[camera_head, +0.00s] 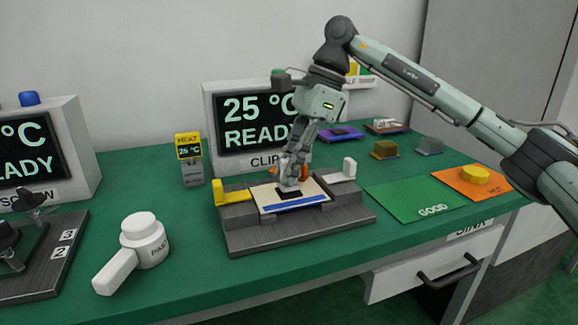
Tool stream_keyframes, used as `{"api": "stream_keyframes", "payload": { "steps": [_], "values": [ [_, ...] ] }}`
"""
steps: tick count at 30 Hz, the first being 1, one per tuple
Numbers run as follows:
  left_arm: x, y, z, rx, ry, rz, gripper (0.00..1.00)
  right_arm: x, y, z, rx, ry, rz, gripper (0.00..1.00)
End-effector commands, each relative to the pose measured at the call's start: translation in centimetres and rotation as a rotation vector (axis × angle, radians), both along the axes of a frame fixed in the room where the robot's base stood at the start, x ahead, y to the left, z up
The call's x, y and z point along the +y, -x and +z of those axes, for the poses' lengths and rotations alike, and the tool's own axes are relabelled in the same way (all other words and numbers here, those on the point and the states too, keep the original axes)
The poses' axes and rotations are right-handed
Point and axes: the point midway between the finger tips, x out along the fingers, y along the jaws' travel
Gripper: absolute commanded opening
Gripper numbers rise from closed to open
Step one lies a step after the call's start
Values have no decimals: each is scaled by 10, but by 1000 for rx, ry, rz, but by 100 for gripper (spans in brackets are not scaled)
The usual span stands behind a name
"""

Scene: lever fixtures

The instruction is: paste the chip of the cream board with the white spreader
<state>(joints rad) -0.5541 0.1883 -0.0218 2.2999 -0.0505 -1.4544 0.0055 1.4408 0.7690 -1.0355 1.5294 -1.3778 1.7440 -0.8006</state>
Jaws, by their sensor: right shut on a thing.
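The cream board (315,190) lies in the grey clip fixture (300,232) in the middle of the table, with a blue stripe along its front. Its dark chip (289,196) shows in part near the middle of the board. My right gripper (291,177) points down over the chip and is shut on the white spreader (289,187), whose lower end is at the chip. The fingers hide most of the spreader, and I cannot tell whether it touches the chip or whether paste is on it. My left gripper is not in view.
A white paste pot (145,240) stands front left. A heat meter (189,158) and a display reading 25 °C READY (236,138) stand behind the fixture. A green GOOD mat (415,198) and an orange mat (455,184) with a yellow disc lie right. A numbered rack (50,265) is at left.

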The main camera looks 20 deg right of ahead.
Motion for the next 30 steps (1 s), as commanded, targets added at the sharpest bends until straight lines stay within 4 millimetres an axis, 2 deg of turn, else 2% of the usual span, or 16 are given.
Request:
{"api": "stream_keyframes", "payload": {
  "steps": [15,30],
  "values": [
    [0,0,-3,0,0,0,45,0,0,-5,0,0,0,0],
    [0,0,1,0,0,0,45,-10,-5,-4,0,0,0,0]
  ]
}}
